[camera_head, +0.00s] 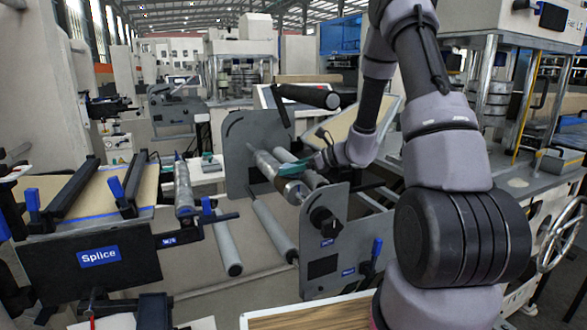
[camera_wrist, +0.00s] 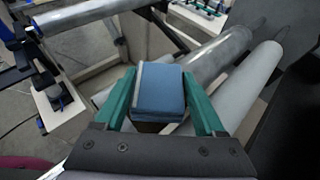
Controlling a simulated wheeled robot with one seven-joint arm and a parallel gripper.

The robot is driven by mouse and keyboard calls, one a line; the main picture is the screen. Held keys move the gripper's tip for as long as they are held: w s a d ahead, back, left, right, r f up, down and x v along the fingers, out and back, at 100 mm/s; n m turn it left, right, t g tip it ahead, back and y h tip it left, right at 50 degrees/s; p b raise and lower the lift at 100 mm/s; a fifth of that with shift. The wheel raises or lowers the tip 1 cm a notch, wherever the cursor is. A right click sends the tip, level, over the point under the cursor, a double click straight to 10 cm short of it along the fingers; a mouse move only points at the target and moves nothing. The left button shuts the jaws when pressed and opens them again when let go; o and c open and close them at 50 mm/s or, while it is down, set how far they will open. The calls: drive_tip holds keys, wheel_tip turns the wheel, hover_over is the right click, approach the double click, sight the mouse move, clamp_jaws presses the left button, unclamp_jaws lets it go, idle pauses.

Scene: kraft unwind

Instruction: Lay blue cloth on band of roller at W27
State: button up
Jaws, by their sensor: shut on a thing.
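The blue cloth (camera_wrist: 158,92) is a folded, block-like pad between the green fingers of my gripper (camera_wrist: 159,78) in the wrist view. My gripper is shut on it. A shiny metal roller (camera_wrist: 212,58) lies just beyond the cloth, with a paler roller (camera_wrist: 245,88) to its right. In the head view my gripper (camera_head: 291,170) is over the metal roller (camera_head: 265,162) between two grey side plates. Whether the cloth touches the roller cannot be told. No W27 label is readable, and the band cannot be made out clearly.
A near side plate (camera_head: 325,240) carries a dark knob and small blue labels. Lower rollers (camera_head: 272,228) run beside it. The splice table (camera_head: 90,240) with black clamp bars stands at left. A dark cylinder (camera_head: 308,96) is above and behind my gripper.

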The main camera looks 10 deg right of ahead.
drive_tip(key=o, duration=1.3)
drive_tip(key=v, duration=1.2)
drive_tip(key=s+a+r+n+g, duration=0.3)
drive_tip(key=s+a+r+n, duration=0.2)
drive_tip(key=s+r+n, duration=0.2)
drive_tip(key=s+r+n+t+h, duration=0.1)
drive_tip(key=s+r+n+h, duration=0.2)
drive_tip(key=s, duration=0.3)
drive_tip(key=s+d+r+n+t+h, duration=0.1)
drive_tip(key=s+r+n+h, duration=0.2)
drive_tip(key=s+r+n, duration=0.2)
drive_tip(key=s+r+n+h, duration=0.3)
drive_tip(key=s+r+n, duration=0.1)
drive_tip(key=s, duration=0.3)
drive_tip(key=shift+d+r+n+t, duration=0.3)
drive_tip(key=shift+r+n+t, duration=0.1)
drive_tip(key=shift+n, duration=0.5)
